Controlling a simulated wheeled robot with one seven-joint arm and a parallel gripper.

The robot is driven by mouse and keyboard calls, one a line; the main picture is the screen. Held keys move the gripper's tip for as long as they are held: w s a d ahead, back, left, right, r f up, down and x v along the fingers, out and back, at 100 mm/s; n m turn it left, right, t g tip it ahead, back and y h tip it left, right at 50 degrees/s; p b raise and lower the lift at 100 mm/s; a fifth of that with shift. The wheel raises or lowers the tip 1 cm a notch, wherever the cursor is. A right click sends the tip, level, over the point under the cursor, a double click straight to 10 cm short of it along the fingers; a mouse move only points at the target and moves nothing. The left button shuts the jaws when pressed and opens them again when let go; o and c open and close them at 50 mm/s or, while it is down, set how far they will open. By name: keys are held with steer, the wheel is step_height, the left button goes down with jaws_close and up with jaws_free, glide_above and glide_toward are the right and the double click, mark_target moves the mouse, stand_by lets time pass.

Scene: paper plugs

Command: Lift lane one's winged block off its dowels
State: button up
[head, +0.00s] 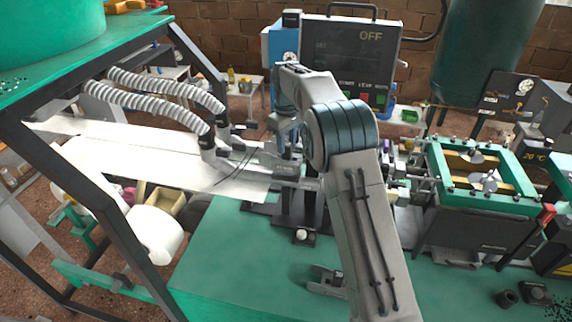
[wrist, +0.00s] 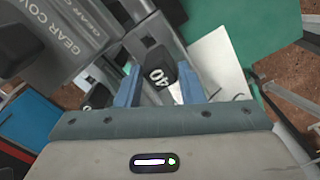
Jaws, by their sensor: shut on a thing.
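My gripper (wrist: 160,92) shows in the wrist view with its two blue-grey fingers on either side of a dark block marked "40" (wrist: 155,68). It is shut on this block, which I take for the winged block; its wings and the dowels are not clearly visible. In the head view my gripper (head: 287,140) points down at the end of the white paper sheets, partly hidden by my arm. A grey block (head: 287,168) shows just below it. I cannot tell whether the held block is still on its dowels.
A second dark block marked "40" (wrist: 98,97) is left of the fingers, near a grey gear cover (wrist: 60,35). White paper sheets (head: 120,165) and ribbed hoses (head: 160,90) lie to the left. A green-framed machine (head: 480,200) stands right. The green tabletop (head: 230,255) has free room in front.

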steer(key=shift+r+p, duration=0.6)
steer(key=shift+r, duration=0.15)
steer(key=shift+r, duration=0.2)
steer(key=shift+r+p, duration=0.75)
steer(key=shift+p, duration=0.2)
steer(key=shift+r, duration=0.6)
steer(key=shift+r, duration=0.15)
